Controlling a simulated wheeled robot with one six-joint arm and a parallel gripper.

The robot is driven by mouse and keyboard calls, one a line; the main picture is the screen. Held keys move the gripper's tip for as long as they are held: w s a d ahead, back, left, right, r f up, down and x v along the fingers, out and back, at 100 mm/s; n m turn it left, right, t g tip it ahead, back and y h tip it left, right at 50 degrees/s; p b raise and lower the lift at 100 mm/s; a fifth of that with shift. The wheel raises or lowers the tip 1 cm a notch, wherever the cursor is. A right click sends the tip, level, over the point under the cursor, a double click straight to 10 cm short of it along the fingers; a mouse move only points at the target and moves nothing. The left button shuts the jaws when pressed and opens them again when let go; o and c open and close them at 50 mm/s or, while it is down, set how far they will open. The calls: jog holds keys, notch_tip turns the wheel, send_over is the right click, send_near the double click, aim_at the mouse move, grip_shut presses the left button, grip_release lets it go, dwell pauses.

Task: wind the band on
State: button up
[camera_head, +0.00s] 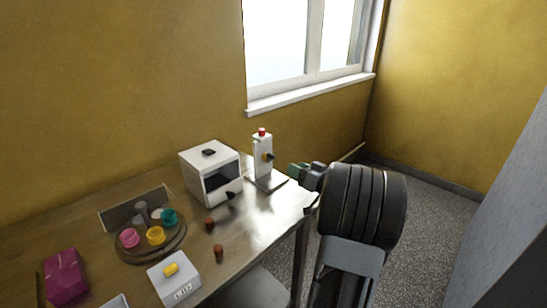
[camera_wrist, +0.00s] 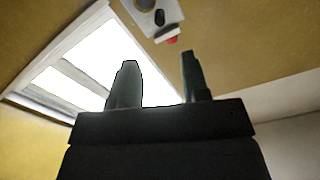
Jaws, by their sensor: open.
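No part is plainly a band at this size. A white upright device (camera_head: 263,157) with a red top and a dark side knob (camera_head: 269,156) stands on a flat base at the table's right end. A white box-shaped machine (camera_head: 211,172) with a dark front opening stands left of it. My gripper (camera_head: 300,171) is just right of the upright device, its greenish fingers apart from it. In the wrist view my gripper (camera_wrist: 158,75) is open and empty, and a white body with a red cap (camera_wrist: 158,18) shows beyond the fingertips, at the top.
A round tray (camera_head: 150,252) holds pink, yellow and teal pots. Brown pieces (camera_head: 219,250) lie near a white box with a yellow knob (camera_head: 173,278). A magenta box (camera_head: 66,276) lies at the left. A window (camera_head: 305,40) is behind; grey floor (camera_head: 440,195) is open at right.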

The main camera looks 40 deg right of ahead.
aim_at(274, 156)
jog(key=w, duration=0.3)
jog(key=w+a+p, duration=0.1)
jog(key=w, duration=0.3)
jog(key=w+a+p, duration=0.1)
jog(key=w, duration=0.2)
jog(key=shift+w, duration=0.4)
grip_shut()
